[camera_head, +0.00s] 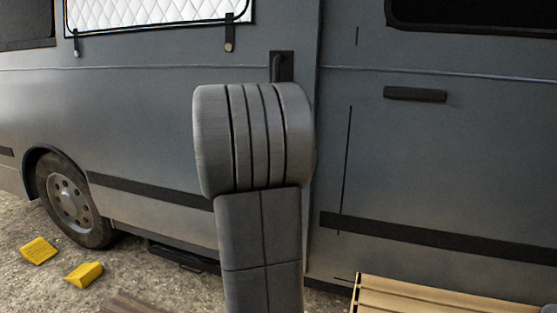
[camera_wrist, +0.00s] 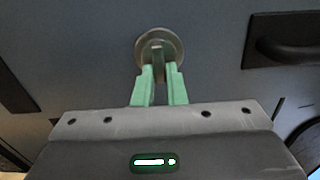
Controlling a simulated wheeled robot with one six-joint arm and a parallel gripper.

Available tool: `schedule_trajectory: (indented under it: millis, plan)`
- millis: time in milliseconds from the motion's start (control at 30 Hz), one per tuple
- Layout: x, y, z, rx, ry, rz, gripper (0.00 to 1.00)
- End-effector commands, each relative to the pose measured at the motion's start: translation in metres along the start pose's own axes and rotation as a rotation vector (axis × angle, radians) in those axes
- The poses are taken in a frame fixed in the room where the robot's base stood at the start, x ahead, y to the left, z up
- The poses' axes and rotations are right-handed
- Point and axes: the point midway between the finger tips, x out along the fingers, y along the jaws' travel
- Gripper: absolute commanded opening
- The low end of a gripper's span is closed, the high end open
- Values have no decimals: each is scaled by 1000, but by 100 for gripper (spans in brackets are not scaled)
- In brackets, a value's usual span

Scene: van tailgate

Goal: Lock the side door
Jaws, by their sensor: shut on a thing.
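In the wrist view, a round metal lock fitting (camera_wrist: 152,40) sits on the grey van side. My gripper (camera_wrist: 160,70) reaches it with both green fingers, their tips closed on a small part at its middle. The fingers hide most of that part, so I cannot tell whether it is a key or a knob. The side door (camera_head: 285,215) is largely behind my arm in the head view and looks flush with the body. A dark handle (camera_head: 276,68) on a black plate shows just above my arm. My gripper is hidden in the head view.
A dark handle (camera_wrist: 290,38) is close to the right of my gripper in the wrist view. Another dark handle (camera_head: 415,94) is on the right panel. A slatted wooden piece (camera_head: 430,297) stands lower right. Yellow wheel chocks (camera_head: 84,274) lie by the wheel (camera_head: 70,200).

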Motion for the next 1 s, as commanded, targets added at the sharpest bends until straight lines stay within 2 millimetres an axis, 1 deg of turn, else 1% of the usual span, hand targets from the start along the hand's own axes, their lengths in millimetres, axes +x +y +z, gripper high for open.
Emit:
schedule_trajectory:
  millis: [67,100,200,467,567,633,767,1000]
  plan:
    - [0,2,0,1,1,3,0]
    - [0,2,0,1,1,3,15]
    - [0,2,0,0,1,3,33]
    - [0,1,0,0,0,1,33]
    - [-5,0,0,-1,0,1,33]
    - [-13,0,0,-1,-1,2,33]
    - [-38,-1,1,-1,-3,2,33]
    - [-94,-2,1,0,-4,2,33]
